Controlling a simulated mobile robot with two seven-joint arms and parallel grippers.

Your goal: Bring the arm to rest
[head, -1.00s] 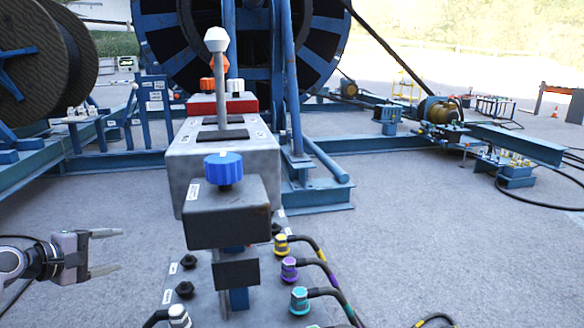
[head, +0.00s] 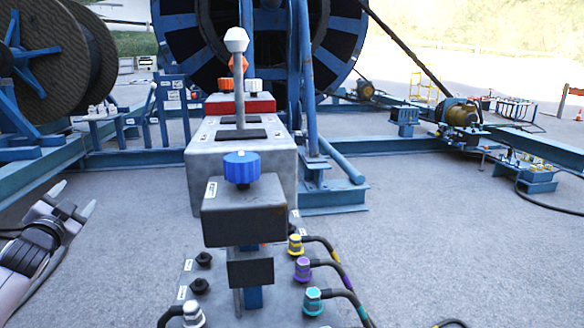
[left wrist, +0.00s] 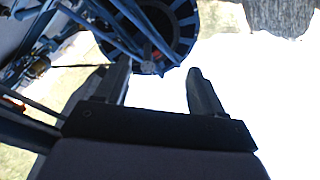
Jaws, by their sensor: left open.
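My left gripper (head: 72,197) is at the left edge of the head view, its two fingers apart and nothing between them. It points up and to the right, well left of the grey control box. In the left wrist view my left gripper (left wrist: 160,88) also shows open and empty, with bright ground or sky and part of a reel behind it. The grey control box (head: 238,165) has a lever with a white knob (head: 236,40) standing upright. A blue knob (head: 241,167) sits on a smaller grey box in front. My right gripper does not show.
Yellow, purple and teal cable connectors (head: 303,268) stand on the panel at the front. A large cable reel (head: 345,30) stands behind the control box, and another reel (head: 55,60) is at the left. Open concrete (head: 420,230) lies to the right.

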